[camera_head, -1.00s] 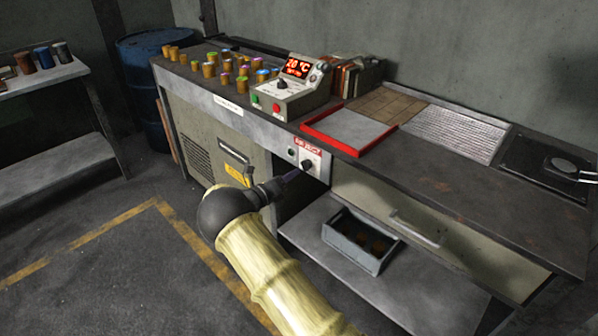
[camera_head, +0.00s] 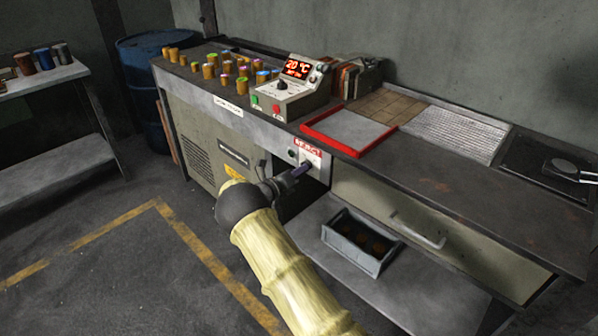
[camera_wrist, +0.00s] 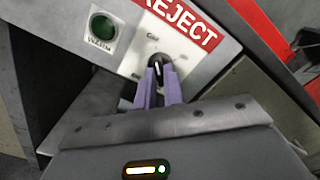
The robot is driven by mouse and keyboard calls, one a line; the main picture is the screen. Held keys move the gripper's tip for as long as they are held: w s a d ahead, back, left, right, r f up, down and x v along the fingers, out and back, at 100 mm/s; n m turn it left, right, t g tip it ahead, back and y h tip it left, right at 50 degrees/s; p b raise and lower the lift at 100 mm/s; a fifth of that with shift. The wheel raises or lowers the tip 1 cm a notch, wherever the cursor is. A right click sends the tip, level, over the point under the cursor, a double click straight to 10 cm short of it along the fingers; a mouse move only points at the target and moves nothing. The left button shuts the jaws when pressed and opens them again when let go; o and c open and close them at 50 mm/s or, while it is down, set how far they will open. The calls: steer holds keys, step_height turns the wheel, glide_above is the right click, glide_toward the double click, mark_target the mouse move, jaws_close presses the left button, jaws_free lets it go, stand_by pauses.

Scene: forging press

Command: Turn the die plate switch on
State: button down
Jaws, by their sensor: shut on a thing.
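A black rotary knob (camera_wrist: 157,66) with a white pointer line sits on a pale panel (camera_wrist: 205,66) in the wrist view. The pointer stands near upright; the small lettering around it is too small to read surely. My gripper (camera_wrist: 162,80) has its two purple fingers on either side of the knob, shut on it. In the head view my gripper (camera_head: 300,171) reaches the panel on the bench front, and its fingertips hide most of the knob. I cannot tell from lettering whether this knob is the die plate switch.
A green button (camera_wrist: 103,26) and a red REJECT label (camera_wrist: 178,22) are beside the knob. On the bench, a control box (camera_head: 290,92) shows 20 °C, near a red-rimmed tray (camera_head: 322,140). A grey bin (camera_head: 348,255) sits on the lower shelf.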

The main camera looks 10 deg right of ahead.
steer(key=shift+m, duration=0.4)
steer(key=shift+w+a+m+b, duration=0.1)
steer(key=shift+m+b, duration=1.6)
steer(key=shift+m, duration=2.6)
steer(key=shift+a+m+b, duration=0.1)
steer(key=shift+m+b, duration=1.55)
steer(key=shift+m, duration=2.65)
steer(key=c, duration=1.5)
jaws_free()
steer(key=shift+d, duration=0.1)
